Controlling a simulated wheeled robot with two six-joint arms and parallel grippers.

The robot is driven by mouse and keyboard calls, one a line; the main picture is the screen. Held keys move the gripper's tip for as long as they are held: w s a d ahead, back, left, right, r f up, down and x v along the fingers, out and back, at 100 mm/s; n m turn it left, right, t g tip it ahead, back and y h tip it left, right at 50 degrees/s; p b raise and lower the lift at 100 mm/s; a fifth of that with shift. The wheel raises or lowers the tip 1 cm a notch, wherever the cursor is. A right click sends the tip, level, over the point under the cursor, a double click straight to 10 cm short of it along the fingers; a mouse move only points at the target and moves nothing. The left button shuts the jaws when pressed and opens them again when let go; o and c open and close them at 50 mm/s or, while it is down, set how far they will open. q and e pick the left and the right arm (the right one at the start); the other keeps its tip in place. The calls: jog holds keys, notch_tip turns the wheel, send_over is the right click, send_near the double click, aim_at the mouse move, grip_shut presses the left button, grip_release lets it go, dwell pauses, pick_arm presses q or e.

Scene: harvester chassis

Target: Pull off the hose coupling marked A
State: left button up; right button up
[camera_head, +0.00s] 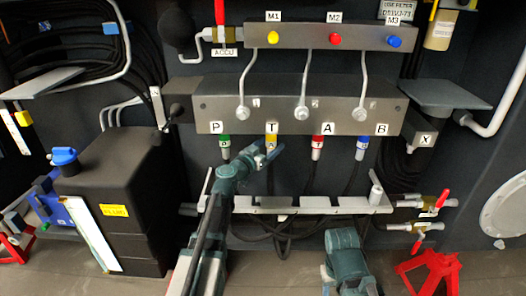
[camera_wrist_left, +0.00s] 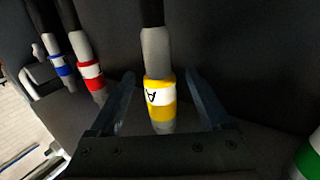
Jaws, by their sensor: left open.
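The hose coupling marked A (camera_wrist_left: 158,97) has a yellow band with a white label, and its letter reads upside down in the left wrist view. In the head view this yellow-banded coupling (camera_head: 271,139) sits under the port lettered T, partly hidden by my gripper. My left gripper (camera_head: 265,153) is open at it. In the left wrist view its two fingers (camera_wrist_left: 159,78) stand on either side of the coupling, with visible gaps. A part of my right arm shows at the bottom of the head view, but I cannot make out its gripper.
A green coupling (camera_head: 225,146) hangs left of it, under P. A red coupling (camera_head: 317,147) under A and a blue one (camera_head: 362,146) under B hang to the right. A grey rail (camera_head: 300,205) runs below. A black tank (camera_head: 115,200) stands at the left.

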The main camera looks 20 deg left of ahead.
pick_arm(q)
jog(key=shift+w+d, duration=0.15)
jog(key=shift+w, duration=0.3)
grip_shut()
jog(key=c, duration=0.6)
grip_release()
grip_shut()
jog(key=shift+f+b, duration=2.25)
jog(key=shift+f, duration=0.05)
